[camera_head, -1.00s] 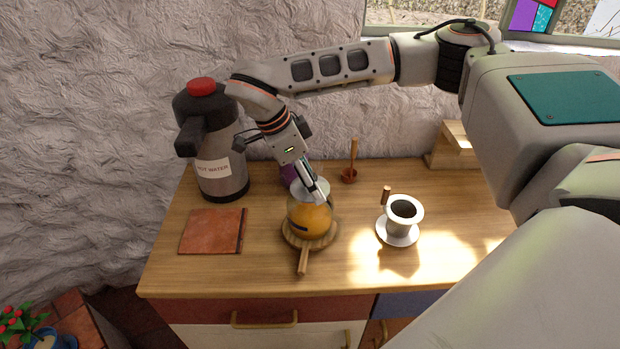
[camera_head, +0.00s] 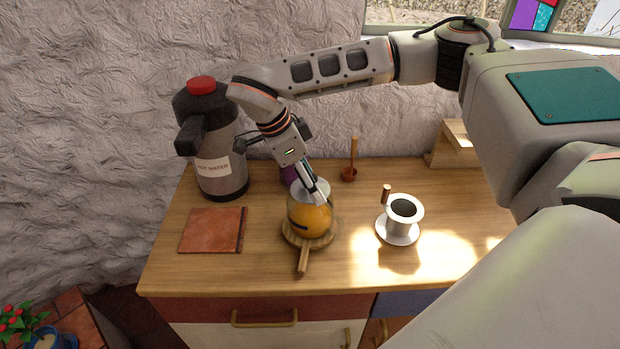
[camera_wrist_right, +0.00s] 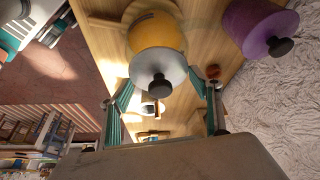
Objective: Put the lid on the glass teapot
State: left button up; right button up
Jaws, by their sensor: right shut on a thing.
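The glass teapot (camera_head: 309,218) holds orange-yellow liquid and stands on a round wooden trivet (camera_head: 303,265) with a handle. It also shows in the right wrist view (camera_wrist_right: 157,36). The pale round lid (camera_wrist_right: 160,66) has a dark knob and covers the teapot's top in the right wrist view. My left gripper is not in view.
A hot water jug (camera_head: 222,145) with a red top stands behind left. A purple canister (camera_wrist_right: 252,25) is close behind the teapot. A brown square (camera_head: 210,231) lies left; a white cup on a saucer (camera_head: 398,236) stands right. The counter's front is clear.

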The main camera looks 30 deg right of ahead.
jog(key=shift+f, duration=0.2)
dwell(0.5)
jog(key=o, duration=1.2)
jog(key=o, duration=0.5)
